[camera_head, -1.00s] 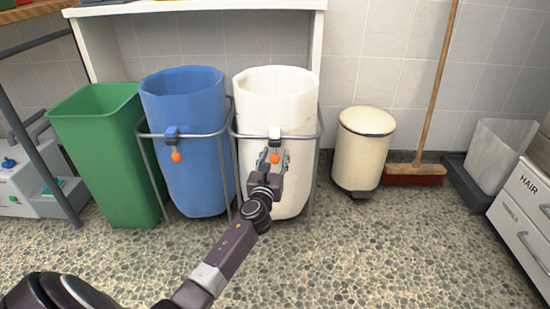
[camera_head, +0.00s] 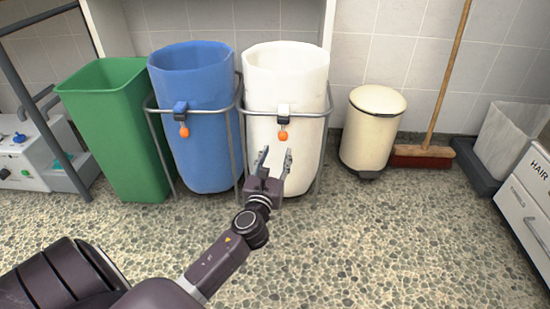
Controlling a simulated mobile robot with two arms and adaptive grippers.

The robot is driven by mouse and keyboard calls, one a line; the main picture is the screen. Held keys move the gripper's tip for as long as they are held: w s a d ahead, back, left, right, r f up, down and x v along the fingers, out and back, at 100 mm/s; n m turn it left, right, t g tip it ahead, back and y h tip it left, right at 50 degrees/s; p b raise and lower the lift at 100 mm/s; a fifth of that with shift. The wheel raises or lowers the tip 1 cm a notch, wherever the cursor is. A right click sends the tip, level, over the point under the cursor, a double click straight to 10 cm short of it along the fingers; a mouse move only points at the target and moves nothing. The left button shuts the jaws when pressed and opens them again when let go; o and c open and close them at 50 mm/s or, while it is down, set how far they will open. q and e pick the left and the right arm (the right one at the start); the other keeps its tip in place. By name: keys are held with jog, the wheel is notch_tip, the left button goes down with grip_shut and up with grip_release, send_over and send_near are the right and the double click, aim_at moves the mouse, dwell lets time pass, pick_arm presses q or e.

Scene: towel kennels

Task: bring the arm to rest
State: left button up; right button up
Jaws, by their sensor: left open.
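My left gripper (camera_head: 273,162) is open and empty, with its two fingers pointing up and away. In the view it overlaps the lower front of the white bin (camera_head: 290,75), below the orange knob (camera_head: 283,135) on that bin's frame. A gap shows between the fingertips and the knob. My left arm reaches in from the lower left over the floor. My right gripper is out of view.
A blue bin (camera_head: 195,90) and a green bin (camera_head: 115,120) stand left of the white one. A cream pedal bin (camera_head: 370,130), a broom (camera_head: 422,157) and drawers (camera_head: 525,220) are to the right. The pebbled floor (camera_head: 380,240) in front is clear.

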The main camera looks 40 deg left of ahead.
pick_arm(q)
jog(key=shift+s+d, duration=0.2)
jog(key=shift+s, duration=0.35)
